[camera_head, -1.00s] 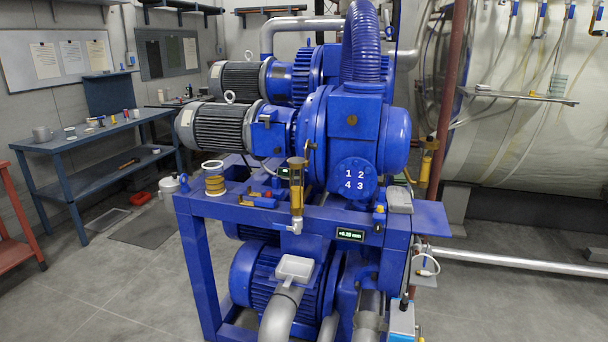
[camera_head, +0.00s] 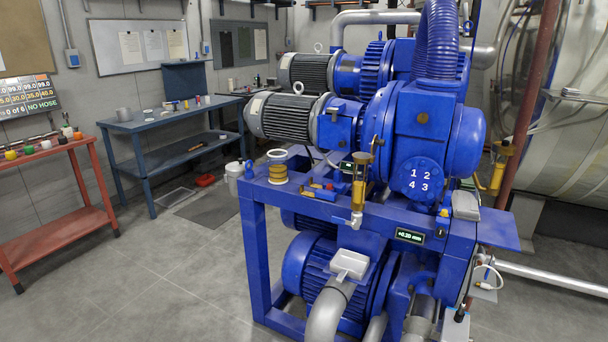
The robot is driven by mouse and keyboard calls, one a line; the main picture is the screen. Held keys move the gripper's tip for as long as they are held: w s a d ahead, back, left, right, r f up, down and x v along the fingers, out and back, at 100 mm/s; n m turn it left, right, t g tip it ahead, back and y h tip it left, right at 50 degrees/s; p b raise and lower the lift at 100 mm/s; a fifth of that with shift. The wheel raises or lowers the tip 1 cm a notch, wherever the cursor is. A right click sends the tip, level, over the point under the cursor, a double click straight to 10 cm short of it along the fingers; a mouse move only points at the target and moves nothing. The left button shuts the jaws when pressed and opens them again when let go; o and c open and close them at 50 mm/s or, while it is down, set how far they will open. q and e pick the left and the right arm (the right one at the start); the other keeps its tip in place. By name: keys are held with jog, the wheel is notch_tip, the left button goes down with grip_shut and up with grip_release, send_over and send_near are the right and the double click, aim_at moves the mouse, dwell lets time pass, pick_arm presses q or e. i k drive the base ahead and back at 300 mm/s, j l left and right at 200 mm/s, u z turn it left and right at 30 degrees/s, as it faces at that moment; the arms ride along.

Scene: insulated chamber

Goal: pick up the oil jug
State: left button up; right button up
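I cannot single out the oil jug with certainty. A white, lidded container (camera_head: 234,178) stands on the floor behind the left end of the blue pump frame (camera_head: 252,235), partly hidden by it. A gold-coloured round container with a pale ring on top (camera_head: 278,168) sits on the left end of the pump frame. Neither of my grippers shows in the view.
The blue pump (camera_head: 415,150) with its motors fills the middle right. The blue workbench (camera_head: 165,119) stands against the back left wall. A red table (camera_head: 60,150) with several small coloured items stands at the far left. Grey floor (camera_head: 150,270) is clear at the lower left.

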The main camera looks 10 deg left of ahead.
aim_at(276, 165)
jog(key=z, duration=0.25)
jog(key=i+j+z, duration=0.15)
jog(key=j+z, duration=0.65)
jog(key=i+j+z, duration=0.1)
jog(key=j+z, duration=0.25)
jog(key=j, duration=0.5)
jog(key=j+z, duration=0.1)
jog(key=j, duration=0.85)
jog(key=k+j, duration=0.1)
jog(key=j, duration=0.8)
jog(key=z, duration=0.05)
